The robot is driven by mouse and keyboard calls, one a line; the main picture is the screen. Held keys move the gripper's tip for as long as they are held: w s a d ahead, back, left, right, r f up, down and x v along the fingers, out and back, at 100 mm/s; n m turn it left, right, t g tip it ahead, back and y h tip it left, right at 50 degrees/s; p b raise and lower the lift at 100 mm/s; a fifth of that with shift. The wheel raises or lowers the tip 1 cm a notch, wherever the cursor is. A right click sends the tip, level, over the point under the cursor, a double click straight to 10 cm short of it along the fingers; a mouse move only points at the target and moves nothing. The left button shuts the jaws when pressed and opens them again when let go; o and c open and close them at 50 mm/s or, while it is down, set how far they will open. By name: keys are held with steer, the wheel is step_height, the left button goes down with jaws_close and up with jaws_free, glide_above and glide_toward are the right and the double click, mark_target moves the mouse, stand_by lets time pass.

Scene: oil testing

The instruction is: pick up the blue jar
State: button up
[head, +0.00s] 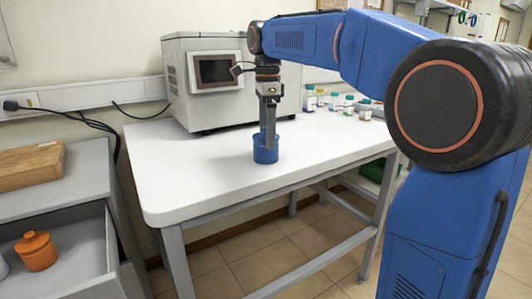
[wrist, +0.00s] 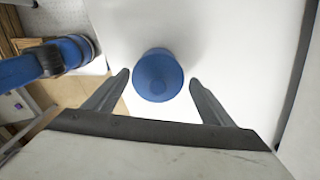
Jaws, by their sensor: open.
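The blue jar (head: 265,154) stands on the white table in the head view, near the middle of the tabletop. My gripper (head: 270,140) points down over it, and a finger overlaps the jar in that view. In the wrist view the jar (wrist: 158,76) lies between and a little beyond the two dark fingertips of my gripper (wrist: 158,78). There is white table visible between the jar and each finger, so the jaws are open and not touching it there. The exact height of the fingers against the jar is hard to tell.
A grey instrument (head: 205,80) with a screen stands behind the jar on the white table (head: 190,165). Several small bottles (head: 340,102) stand at the back right. A grey cabinet at left has an open drawer with an orange jar (head: 37,251). The tabletop around the jar is clear.

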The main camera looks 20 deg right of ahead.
mark_target(262, 156)
steer(key=shift+s+f, duration=0.15)
steer(key=shift+f, duration=2.4)
steer(key=c, duration=1)
